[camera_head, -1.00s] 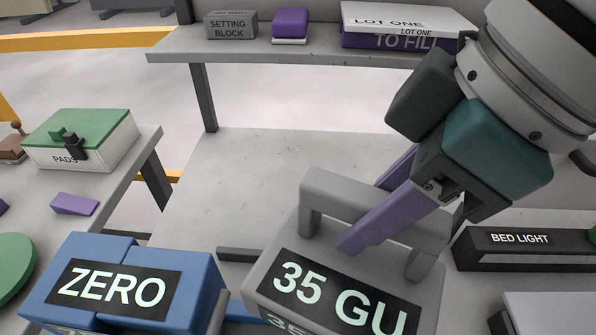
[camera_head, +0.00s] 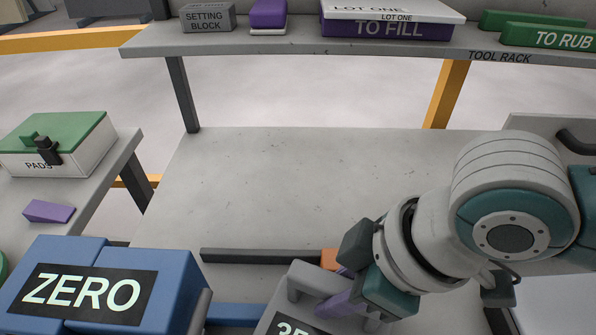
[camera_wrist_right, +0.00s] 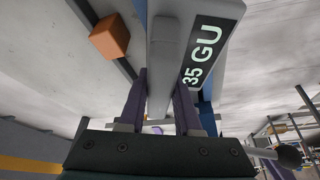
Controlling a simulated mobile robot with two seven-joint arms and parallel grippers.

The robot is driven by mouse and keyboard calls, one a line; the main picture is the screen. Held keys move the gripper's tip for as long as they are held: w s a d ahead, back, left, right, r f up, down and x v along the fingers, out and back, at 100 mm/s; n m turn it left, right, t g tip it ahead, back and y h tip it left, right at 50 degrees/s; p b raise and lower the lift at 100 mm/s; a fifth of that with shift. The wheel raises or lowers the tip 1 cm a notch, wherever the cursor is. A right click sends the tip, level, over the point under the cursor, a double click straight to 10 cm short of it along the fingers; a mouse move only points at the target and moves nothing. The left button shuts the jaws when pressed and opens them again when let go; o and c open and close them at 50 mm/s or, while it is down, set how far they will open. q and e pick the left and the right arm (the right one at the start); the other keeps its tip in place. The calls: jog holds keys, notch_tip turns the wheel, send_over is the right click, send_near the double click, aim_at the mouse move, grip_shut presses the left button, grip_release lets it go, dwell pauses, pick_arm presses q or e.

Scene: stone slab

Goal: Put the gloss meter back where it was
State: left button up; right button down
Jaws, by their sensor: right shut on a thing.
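The gloss meter (camera_head: 286,318) is a grey box with a top handle and a dark "35 GU" display, cut off by the bottom edge of the head view. My right gripper (camera_head: 338,300) is shut on its handle. In the right wrist view the purple fingers (camera_wrist_right: 160,100) stand on both sides of the handle, and the meter (camera_wrist_right: 218,22) with its display shows beyond. Its underside is hidden, so I cannot tell whether it touches the slab. A blue block marked "ZERO" (camera_head: 83,290) is at the lower left. My left gripper is not in view.
The grey slab (camera_head: 260,185) is largely clear in the middle. A dark bar (camera_head: 250,257) lies along it, with an orange block (camera_head: 328,259) at its right end. The tool rack (camera_head: 290,44) spans the back. A pads box (camera_head: 75,150) is on the left table.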

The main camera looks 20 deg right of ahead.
jog(key=shift+f, duration=0.1)
jog(key=c, duration=0.6)
grip_release()
